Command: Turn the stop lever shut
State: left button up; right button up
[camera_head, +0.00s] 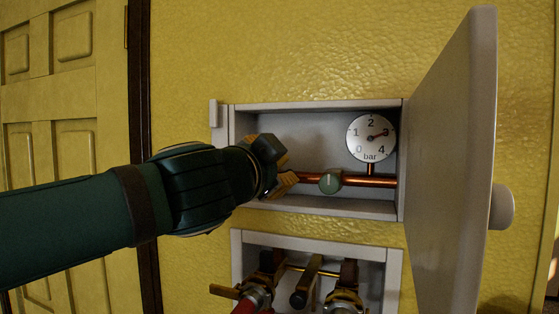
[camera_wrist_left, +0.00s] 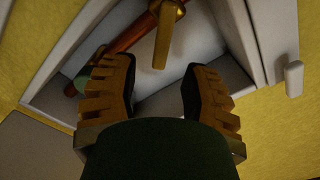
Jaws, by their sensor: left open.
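The stop lever (camera_wrist_left: 167,35) is a brass-coloured handle on the copper pipe (camera_head: 370,181) inside the upper wall box. In the left wrist view its flat end points down the picture, between the fingertips in the image, with a gap to each finger. In the head view my left gripper hides the lever. My left gripper (camera_head: 284,167) is open at the left part of the box; its fingers also show in the left wrist view (camera_wrist_left: 158,75). My right gripper is not in view.
A green knob (camera_head: 330,182) sits on the pipe right of my gripper, below a pressure gauge (camera_head: 371,137). The box door (camera_head: 455,170) stands open on the right. A lower box (camera_head: 375,262) holds taps and hoses. A yellow panelled door (camera_head: 60,130) is at left.

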aim_at(279, 162)
pick_arm(q)
jog(key=shift+x, duration=2.1)
grip_shut()
